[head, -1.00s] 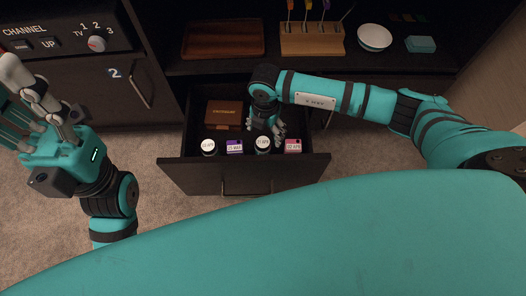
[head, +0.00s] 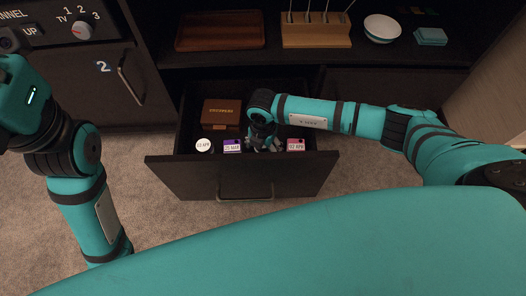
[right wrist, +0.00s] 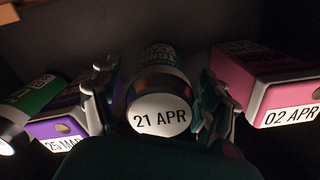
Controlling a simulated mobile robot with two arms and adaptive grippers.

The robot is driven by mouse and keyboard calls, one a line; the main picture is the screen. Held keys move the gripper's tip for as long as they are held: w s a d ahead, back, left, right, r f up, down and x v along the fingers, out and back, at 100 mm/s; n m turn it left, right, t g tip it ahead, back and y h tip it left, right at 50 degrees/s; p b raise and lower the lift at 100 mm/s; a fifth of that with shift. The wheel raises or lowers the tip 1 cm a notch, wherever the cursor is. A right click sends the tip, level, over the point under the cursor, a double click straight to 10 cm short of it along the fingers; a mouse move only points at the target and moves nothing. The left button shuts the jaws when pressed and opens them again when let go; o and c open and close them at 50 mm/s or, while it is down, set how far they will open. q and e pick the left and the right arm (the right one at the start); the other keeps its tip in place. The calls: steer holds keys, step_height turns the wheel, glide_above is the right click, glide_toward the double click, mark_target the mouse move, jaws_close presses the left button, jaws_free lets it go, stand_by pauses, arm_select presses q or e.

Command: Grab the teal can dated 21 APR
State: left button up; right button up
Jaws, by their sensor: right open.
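The teal can with a white lid reading 21 APR (right wrist: 160,112) stands in the open drawer (head: 240,176). My right gripper (right wrist: 158,100) is open, with its fingers on either side of the can. Whether the fingers touch it, I cannot tell. In the head view my right gripper (head: 265,145) reaches down into the drawer and hides the can. Only the wrist and forearm of my left arm show at the left; its fingers are out of frame.
A purple box reading 25 MAR (right wrist: 62,130) and a green can (right wrist: 30,108) are left of the teal can. A pink box reading 02 APR (right wrist: 265,85) is at the right. A brown box (head: 221,112) lies deeper in the drawer. A wooden tray (head: 220,32) and bowl (head: 382,29) stand above.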

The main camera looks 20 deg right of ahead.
steer(key=shift+c, duration=0.4)
steer(key=c, duration=1.4)
steer(key=shift+o, duration=0.2)
steer(key=shift+r, duration=0.15)
